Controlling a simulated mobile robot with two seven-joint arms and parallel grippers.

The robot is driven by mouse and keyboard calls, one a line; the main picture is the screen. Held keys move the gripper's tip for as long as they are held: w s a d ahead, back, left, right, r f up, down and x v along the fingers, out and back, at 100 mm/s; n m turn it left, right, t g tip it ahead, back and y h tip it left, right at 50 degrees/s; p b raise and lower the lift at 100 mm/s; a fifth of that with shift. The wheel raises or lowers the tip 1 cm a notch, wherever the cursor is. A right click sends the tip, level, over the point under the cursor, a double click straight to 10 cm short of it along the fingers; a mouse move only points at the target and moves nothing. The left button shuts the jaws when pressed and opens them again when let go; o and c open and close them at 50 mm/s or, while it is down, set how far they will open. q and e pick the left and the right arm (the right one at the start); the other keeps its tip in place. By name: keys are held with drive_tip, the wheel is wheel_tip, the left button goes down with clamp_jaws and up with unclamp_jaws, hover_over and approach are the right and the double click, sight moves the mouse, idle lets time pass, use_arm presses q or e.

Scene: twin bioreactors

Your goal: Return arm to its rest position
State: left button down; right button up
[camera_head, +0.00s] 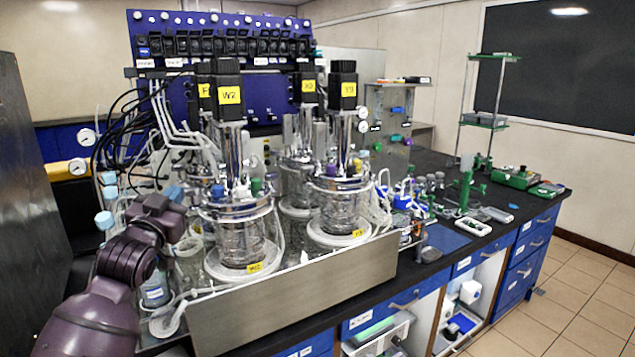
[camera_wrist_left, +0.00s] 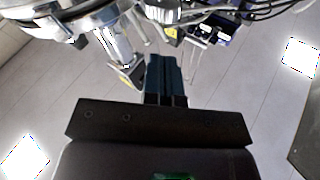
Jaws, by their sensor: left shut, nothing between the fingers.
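My purple left arm (camera_head: 110,290) comes in from the lower left of the head view and reaches up beside the left side of the bioreactors. The end of the arm is partly lost among tubes and glassware, so the fingers are hard to make out there. In the left wrist view my left gripper (camera_wrist_left: 166,62) is shut, with its two dark fingers together and nothing between them. A shiny metal vessel part (camera_wrist_left: 70,25) shows at the upper left of that view, close to the fingers. My right gripper is not in view.
Glass bioreactors with metal lids (camera_head: 240,205) stand behind a low metal panel (camera_head: 300,300) on the black bench (camera_head: 430,262). Tubes and cables crowd the area near my left arm. A blue control panel (camera_head: 225,45) stands behind. Green racks (camera_head: 515,177) stand farther right.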

use_arm(q)
drive_tip(key=shift+g, duration=0.9)
drive_tip(key=s+f, duration=0.2)
drive_tip(key=f, duration=0.2)
drive_tip(key=s+f, duration=0.1)
drive_tip(key=f, duration=0.4)
drive_tip(key=s+d+f, duration=0.1)
drive_tip(key=s+f, duration=0.1)
drive_tip(key=f, duration=0.2)
drive_tip(key=shift+s+f, duration=0.25)
drive_tip(key=shift+s, duration=0.1)
drive_tip(key=s+f+n+g+y, duration=0.2)
drive_tip(key=s+f+g, duration=0.5)
drive_tip(key=s+f, duration=2.2)
drive_tip(key=shift+s+a+f+n, duration=0.3)
drive_tip(key=shift+f+n, duration=0.2)
drive_tip(key=shift+n, duration=0.1)
drive_tip(key=shift+d, duration=0.1)
